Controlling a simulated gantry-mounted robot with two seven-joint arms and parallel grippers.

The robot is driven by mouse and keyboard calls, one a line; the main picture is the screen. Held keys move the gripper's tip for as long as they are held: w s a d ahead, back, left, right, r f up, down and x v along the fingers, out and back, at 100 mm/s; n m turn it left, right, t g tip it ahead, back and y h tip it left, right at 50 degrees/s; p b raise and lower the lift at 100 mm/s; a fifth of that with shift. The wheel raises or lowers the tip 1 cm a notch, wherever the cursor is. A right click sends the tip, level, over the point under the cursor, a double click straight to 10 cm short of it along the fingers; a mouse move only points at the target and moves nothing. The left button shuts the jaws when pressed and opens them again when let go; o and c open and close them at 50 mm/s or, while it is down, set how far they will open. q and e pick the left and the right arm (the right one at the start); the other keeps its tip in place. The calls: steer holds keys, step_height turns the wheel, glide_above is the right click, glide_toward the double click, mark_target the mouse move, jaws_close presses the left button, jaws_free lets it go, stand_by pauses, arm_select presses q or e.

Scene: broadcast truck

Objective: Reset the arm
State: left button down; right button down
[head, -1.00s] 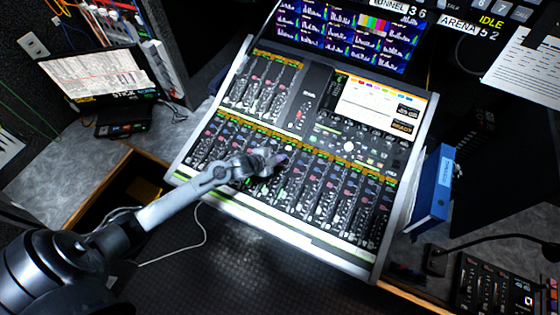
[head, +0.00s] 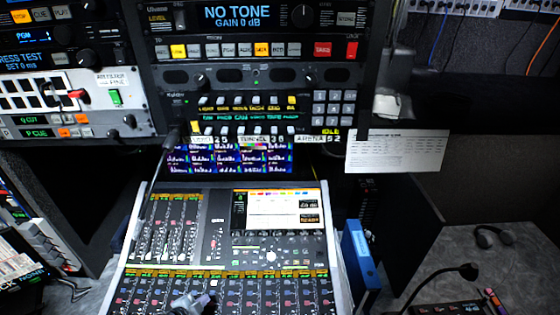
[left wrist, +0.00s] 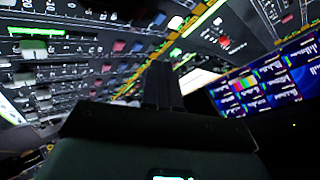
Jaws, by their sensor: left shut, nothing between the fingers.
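My left gripper (head: 203,301) shows at the bottom edge of the head view, over the lower fader bank of the mixing console (head: 327,225). Its fingers are shut with nothing between them. In the left wrist view the dark closed fingers (left wrist: 161,86) point toward the console's rows of knobs and buttons. I cannot tell whether the fingertips touch the console or hover just above it. Most of the left arm is cut off below the head view. My right gripper is in neither view.
A multi-picture screen (head: 232,157) and equipment racks (head: 255,50) rise behind the console. A blue binder (head: 361,255) stands to its right, near a gooseneck microphone (head: 468,271) and headphones (head: 493,236) on the grey counter. A paper sheet (head: 397,151) hangs at right.

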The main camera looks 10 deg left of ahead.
arm_select(q)
steer(key=shift+g, duration=0.4)
steer(key=s+d+f, duration=0.1)
steer(key=s+f, duration=0.1)
steer(key=s, duration=0.1)
steer(key=s+d+f, duration=0.1)
steer(key=f, duration=0.1)
steer(key=shift+s+d, duration=0.25)
steer(key=shift+d, duration=0.05)
steer(key=shift+n+h, duration=0.3)
steer(key=shift+h, duration=0.2)
steer(key=s+d, duration=0.3)
steer(key=shift+d+f, duration=0.3)
steer(key=shift+f, duration=0.05)
steer(key=s+d+r+n+g, duration=0.1)
steer(key=s+d+r+n, duration=0.3)
steer(key=s+d, duration=0.45)
steer(key=s+a+r+n+g+y, duration=0.2)
steer(key=s+r+n+g, duration=0.3)
steer(key=s+r, duration=0.65)
step_height(320, 180, up, 14)
steer(key=w+p, duration=0.1)
steer(key=p, duration=1.1)
steer(key=shift+w+d, duration=0.15)
steer(key=shift+d, duration=0.1)
steer(key=shift+r, duration=0.1)
